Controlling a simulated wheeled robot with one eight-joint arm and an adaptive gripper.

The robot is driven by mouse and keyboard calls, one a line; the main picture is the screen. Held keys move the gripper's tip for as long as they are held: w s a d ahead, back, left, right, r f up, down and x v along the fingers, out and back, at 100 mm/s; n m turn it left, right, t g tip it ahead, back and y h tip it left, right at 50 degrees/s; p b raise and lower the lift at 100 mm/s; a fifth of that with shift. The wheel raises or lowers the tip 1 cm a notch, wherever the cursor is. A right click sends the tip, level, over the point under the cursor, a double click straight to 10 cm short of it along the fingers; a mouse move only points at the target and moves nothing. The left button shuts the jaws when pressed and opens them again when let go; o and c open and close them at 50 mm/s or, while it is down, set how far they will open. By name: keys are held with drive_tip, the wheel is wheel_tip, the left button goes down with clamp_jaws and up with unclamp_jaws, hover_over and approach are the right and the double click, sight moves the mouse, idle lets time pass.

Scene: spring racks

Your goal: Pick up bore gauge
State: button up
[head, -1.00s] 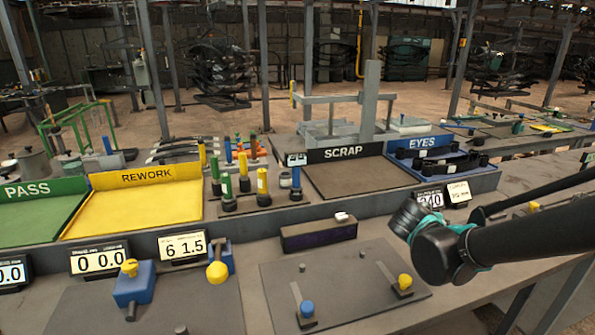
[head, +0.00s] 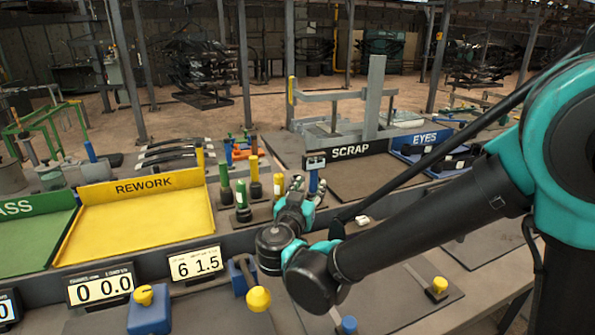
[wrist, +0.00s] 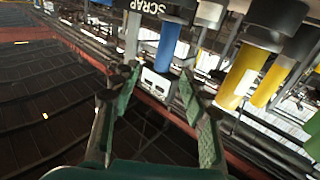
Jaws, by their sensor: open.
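The bore gauge, which I take to be the upright blue-handled tool with a small display head (head: 315,162), stands by the SCRAP tray's left front corner. Its lower part is hidden behind my gripper in the head view. In the wrist view its blue handle (wrist: 168,46) and white display head appear inverted beyond my fingertips. My gripper (head: 299,186) is in front of the gauge. In the wrist view my gripper (wrist: 158,82) has its two fingers apart with nothing held between them; whether they touch the gauge cannot be told.
Green-handled and yellow-handled plugs (head: 254,180) stand close to the left of the gauge. The yellow REWORK tray (head: 140,215) lies further left, the SCRAP tray (head: 370,178) to the right. Number displays (head: 195,263) and a yellow-knobbed fixture (head: 258,298) are in front.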

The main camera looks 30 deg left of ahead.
sight(313, 176)
drive_tip(key=shift+w+a, duration=0.25)
drive_tip(key=shift+w, duration=0.15)
drive_tip(key=x, duration=0.6)
drive_tip(key=shift+w+a+f, duration=0.15)
drive_tip(key=shift+a+f, duration=0.05)
drive_tip(key=shift+c, duration=0.3)
clamp_jaws()
